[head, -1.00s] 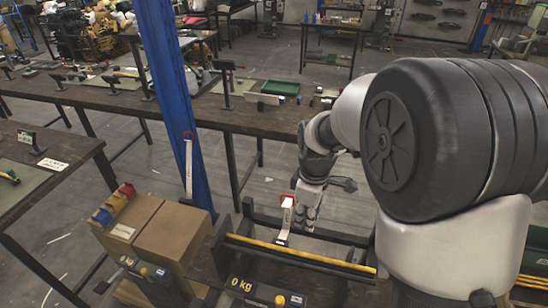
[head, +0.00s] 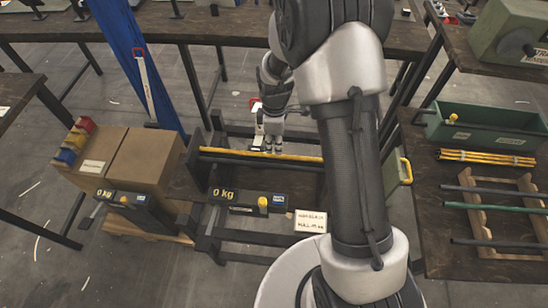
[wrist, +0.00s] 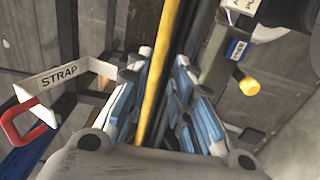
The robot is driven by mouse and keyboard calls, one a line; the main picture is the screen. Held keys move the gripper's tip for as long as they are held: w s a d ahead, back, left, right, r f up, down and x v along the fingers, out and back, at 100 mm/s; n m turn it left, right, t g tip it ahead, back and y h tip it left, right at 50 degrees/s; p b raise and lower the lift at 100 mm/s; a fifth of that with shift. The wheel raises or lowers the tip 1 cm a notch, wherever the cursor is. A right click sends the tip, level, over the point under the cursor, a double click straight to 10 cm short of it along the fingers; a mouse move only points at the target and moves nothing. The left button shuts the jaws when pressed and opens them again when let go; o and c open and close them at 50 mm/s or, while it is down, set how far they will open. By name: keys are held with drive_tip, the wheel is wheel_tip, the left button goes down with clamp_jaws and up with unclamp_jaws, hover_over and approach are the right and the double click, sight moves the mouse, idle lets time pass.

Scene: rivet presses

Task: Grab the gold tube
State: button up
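The gold tube (head: 230,153) lies across a dark rack in the head view, running left to right. In the wrist view the gold tube (wrist: 158,78) runs up the picture between the two blue-and-white fingers of my gripper (wrist: 164,62). A dark bar lies just to its right. The fingers stand apart on either side, with gaps visible, so my gripper is open. In the head view my gripper (head: 273,145) is at the tube's right part. Whether the fingers touch the tube cannot be told.
A white STRAP tag (wrist: 62,76) with a red loop is left of the fingers in the wrist view. Cardboard boxes (head: 145,160) stand left of the rack. A right-hand table holds yellow rods (head: 488,157) and a green tray (head: 495,126). A blue post (head: 128,60) rises behind.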

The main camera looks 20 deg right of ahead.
sight(274, 155)
drive_tip(key=shift+a+f+b, duration=0.1)
drive_tip(key=shift+f+b, duration=1)
drive_tip(key=shift+f, duration=1.65)
drive_tip(key=shift+c, duration=0.2)
clamp_jaws()
drive_tip(key=shift+r, duration=0.1)
